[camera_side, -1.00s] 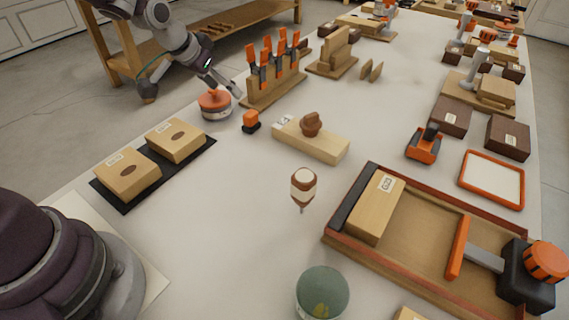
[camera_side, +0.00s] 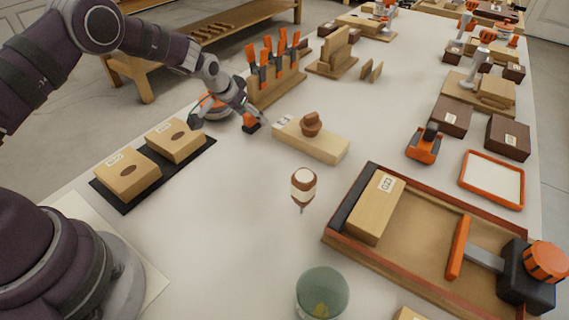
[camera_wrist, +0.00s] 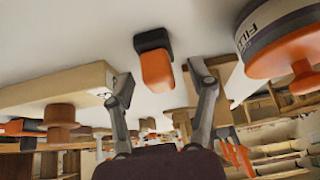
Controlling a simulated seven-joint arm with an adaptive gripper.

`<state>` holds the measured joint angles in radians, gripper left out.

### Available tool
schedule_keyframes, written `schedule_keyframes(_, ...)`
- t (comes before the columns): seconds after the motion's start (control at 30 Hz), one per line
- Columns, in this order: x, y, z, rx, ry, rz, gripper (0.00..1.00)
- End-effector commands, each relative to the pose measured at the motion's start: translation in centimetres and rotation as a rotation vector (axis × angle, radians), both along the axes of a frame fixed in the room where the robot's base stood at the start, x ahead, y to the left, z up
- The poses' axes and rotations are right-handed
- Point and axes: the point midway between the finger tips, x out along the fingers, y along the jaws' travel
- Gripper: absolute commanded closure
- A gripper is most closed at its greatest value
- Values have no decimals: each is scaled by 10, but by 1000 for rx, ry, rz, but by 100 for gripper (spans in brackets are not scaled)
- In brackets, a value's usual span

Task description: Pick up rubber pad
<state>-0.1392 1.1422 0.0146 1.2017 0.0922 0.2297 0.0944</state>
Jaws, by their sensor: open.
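A small block with an orange part and a black part (camera_side: 251,124), possibly the rubber pad, sits on the table right of a round orange-topped piece (camera_side: 212,104). It also shows in the wrist view (camera_wrist: 155,65), between and a little beyond my fingertips. My gripper (camera_side: 230,117) is open, low over the table beside the block and partly in front of the round piece. In the wrist view my gripper (camera_wrist: 160,82) has its fingers spread with nothing held. I cannot tell whether a finger touches the block. A flat black mat (camera_side: 125,206) lies under two wooden boxes.
A wooden block with a brown knob (camera_side: 318,143) stands right of my gripper. A rack of orange-handled tools (camera_side: 275,88) stands behind. The table's front middle is mostly clear.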

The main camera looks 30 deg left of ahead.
Motion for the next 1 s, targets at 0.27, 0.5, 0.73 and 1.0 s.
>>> schedule_keyframes(0.27, 0, 0, 0, 0, 0, 0, 74)
schedule_keyframes(0.5, 0, 0, 0, 0, 0, 0, 100)
schedule_keyframes(0.73, 0, 0, 0, 0, 0, 0, 100)
schedule_keyframes(1.0, 1, 0, 28, 1, -5, 1, 100)
